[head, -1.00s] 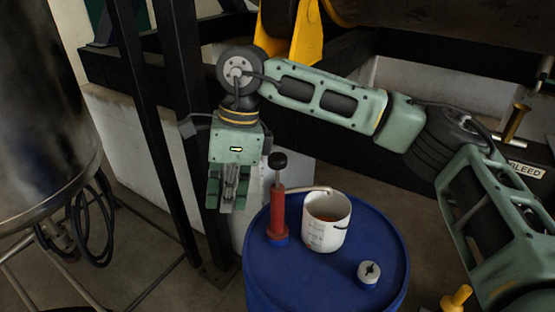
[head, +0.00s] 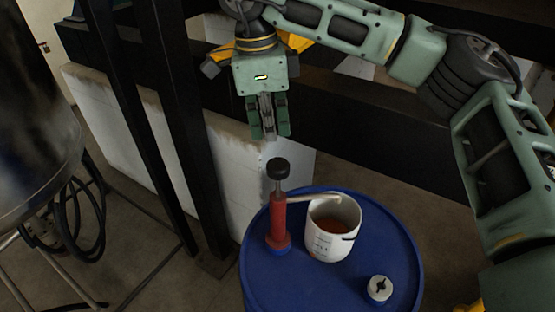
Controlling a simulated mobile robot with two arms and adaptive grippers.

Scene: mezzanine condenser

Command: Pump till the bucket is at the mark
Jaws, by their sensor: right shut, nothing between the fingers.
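A red hand pump (head: 278,222) with a black knob (head: 278,169) stands upright on a blue drum (head: 330,283). A short bare length of rod shows between the knob and the red body. Its pale spout reaches right, over the rim of a white bucket (head: 325,246). The bucket holds reddish-brown liquid. Marks show faintly on its outer wall, too small to read. My right gripper (head: 270,134) points down, shut and empty, a little above the knob and apart from it. My left gripper is not in view.
A white and black cap (head: 379,289) lies on the drum's front right. A dark post (head: 193,130) stands left of the drum. A large metal tank (head: 40,110) with black cables is at far left. Dark beams run behind my right arm.

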